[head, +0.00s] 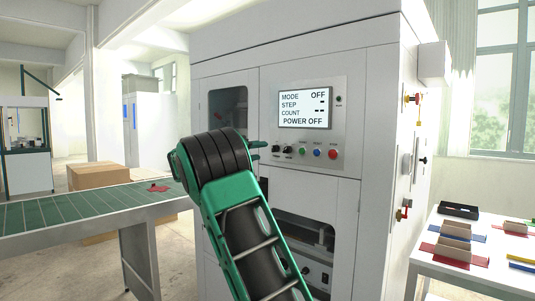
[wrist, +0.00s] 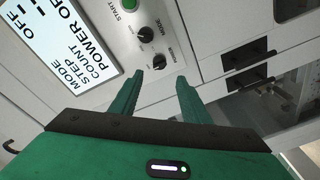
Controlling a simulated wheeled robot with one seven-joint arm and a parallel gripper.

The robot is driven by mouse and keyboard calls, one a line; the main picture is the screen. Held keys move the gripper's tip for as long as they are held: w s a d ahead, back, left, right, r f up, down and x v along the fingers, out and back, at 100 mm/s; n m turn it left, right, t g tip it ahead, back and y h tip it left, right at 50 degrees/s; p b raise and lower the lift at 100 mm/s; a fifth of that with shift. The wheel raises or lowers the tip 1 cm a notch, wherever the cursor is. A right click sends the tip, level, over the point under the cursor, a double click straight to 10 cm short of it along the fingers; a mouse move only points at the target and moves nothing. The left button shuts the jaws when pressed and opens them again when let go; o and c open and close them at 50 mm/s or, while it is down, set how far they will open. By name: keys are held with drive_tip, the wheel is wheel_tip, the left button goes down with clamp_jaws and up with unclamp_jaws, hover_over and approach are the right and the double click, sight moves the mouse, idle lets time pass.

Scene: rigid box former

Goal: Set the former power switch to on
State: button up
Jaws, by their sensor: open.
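The former is a tall white machine whose display (head: 304,108) reads MODE OFF and POWER OFF; the display also shows in the wrist view (wrist: 55,38). The power switch (wrist: 160,62) is a small black rotary knob at the panel's end, beside the mode knob (wrist: 145,33). In the head view the power switch (head: 275,148) is the leftmost control. My green gripper (wrist: 160,80) is open and empty, its two fingertips apart just short of the power switch. In the head view my gripper (head: 260,150) is left of the knobs, partly hidden by my wrist.
Green, blue and red buttons (head: 317,153) sit right of the knobs. Black handles (wrist: 248,65) stand out from the machine near my gripper. A green conveyor (head: 85,208) is at left. A white table (head: 475,262) with box parts is at right.

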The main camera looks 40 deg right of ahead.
sight(274, 149)
drive_tip(key=w+d, duration=0.1)
drive_tip(key=d, duration=0.7)
drive_tip(key=shift+w+d, duration=0.25)
drive_tip(key=shift+d, duration=0.15)
drive_tip(key=c, duration=1)
